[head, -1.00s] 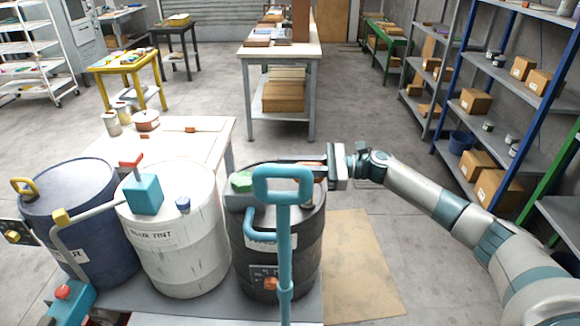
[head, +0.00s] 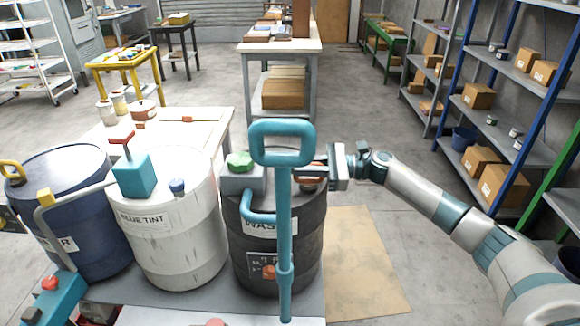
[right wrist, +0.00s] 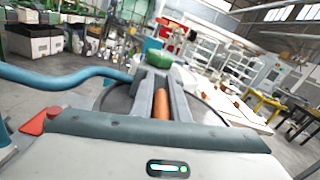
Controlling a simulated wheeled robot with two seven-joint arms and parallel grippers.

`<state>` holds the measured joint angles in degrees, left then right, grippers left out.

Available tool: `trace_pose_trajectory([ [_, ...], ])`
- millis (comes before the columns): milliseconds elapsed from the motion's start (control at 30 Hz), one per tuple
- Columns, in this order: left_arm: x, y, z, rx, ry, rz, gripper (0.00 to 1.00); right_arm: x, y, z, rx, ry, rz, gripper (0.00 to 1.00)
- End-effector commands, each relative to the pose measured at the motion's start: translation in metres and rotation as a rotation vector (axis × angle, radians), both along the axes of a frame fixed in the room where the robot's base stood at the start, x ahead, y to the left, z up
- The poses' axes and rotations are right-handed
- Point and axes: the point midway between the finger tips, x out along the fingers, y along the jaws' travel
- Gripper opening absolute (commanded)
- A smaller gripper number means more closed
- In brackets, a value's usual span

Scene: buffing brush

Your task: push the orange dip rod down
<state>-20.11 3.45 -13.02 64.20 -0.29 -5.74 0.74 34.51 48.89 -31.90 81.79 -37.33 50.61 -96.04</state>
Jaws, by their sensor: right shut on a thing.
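The orange dip rod (right wrist: 160,104) shows in the right wrist view between the two fingers of my right gripper (right wrist: 158,92). In the head view my right gripper (head: 312,172) comes in from the right over the black drum (head: 305,245), and its fingers are shut on the rod. Only a little of the rod shows there, and its lower part is hidden. The black drum carries a grey block with a green knob (head: 239,160), just left of the fingers. My left gripper is not in view.
A tall teal pipe with a loop handle (head: 284,215) stands in front of the black drum, close to my right gripper. A white drum (head: 185,240) and a dark blue drum (head: 85,245) stand to the left. Open floor lies to the right, beside a tan mat (head: 365,270).

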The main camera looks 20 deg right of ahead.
Motion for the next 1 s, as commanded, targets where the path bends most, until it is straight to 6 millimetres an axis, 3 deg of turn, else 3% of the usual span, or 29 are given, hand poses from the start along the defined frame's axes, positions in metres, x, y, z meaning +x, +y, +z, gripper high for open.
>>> trace_pose_trajectory([
  [133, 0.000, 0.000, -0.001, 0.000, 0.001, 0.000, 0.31, 0.000, -0.001, -0.004, -0.004, 0.004, -0.002, 0.00],
  [167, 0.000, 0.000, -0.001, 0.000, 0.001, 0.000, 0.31, 0.000, -0.001, -0.004, -0.005, 0.005, -0.002, 0.22],
  [200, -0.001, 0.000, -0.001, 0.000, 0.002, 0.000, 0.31, 0.000, 0.000, -0.005, -0.005, 0.006, -0.002, 0.31],
  [667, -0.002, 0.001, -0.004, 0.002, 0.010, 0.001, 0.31, -0.002, -0.004, -0.004, -0.001, 0.004, -0.001, 0.31],
  [1000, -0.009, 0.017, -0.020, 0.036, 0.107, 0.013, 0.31, -0.021, -0.044, -0.007, -0.003, 0.006, -0.003, 0.31],
])
